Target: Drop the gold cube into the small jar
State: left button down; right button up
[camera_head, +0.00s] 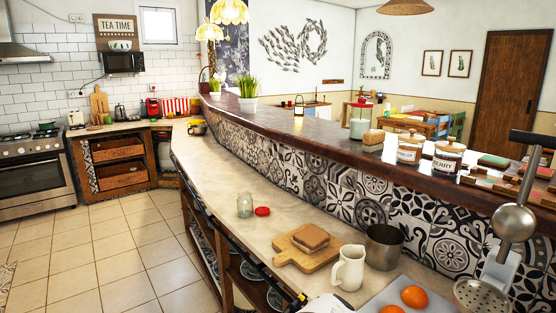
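A small clear glass jar (244,206) stands upright on the pale lower counter, left of the middle of the head view. Its mouth looks uncovered, and it appears empty. A round red lid (262,211) lies on the counter just right of the jar, apart from it. I cannot make out a gold cube for certain. A tiny yellow spot shows on a dark piece at the counter's front edge, too small to identify. I see neither of my grippers clearly in this view.
A cutting board (290,257) with bread (311,237), a metal pot (384,246), a white pitcher (348,268) and oranges (414,297) stand nearer on the counter (215,180). A ladle (515,222) hangs at right. The counter behind the jar is clear.

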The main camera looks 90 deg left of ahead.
aim_at(243, 214)
jog(key=k+j, duration=0.15)
jog(key=j, duration=0.2)
jog(key=k+j+u, duration=0.1)
jog(key=j, duration=0.2)
jog(key=k+j, duration=0.2)
jog(key=j, duration=0.15)
jog(key=k+j, duration=0.15)
jog(key=j, duration=0.2)
jog(key=k+j+u, duration=0.1)
jog(key=j, duration=0.25)
jog(key=k+j, duration=0.15)
jog(key=j, duration=0.2)
jog(key=k+j+u, duration=0.1)
jog(key=j, duration=0.3)
jog(key=k, duration=0.05)
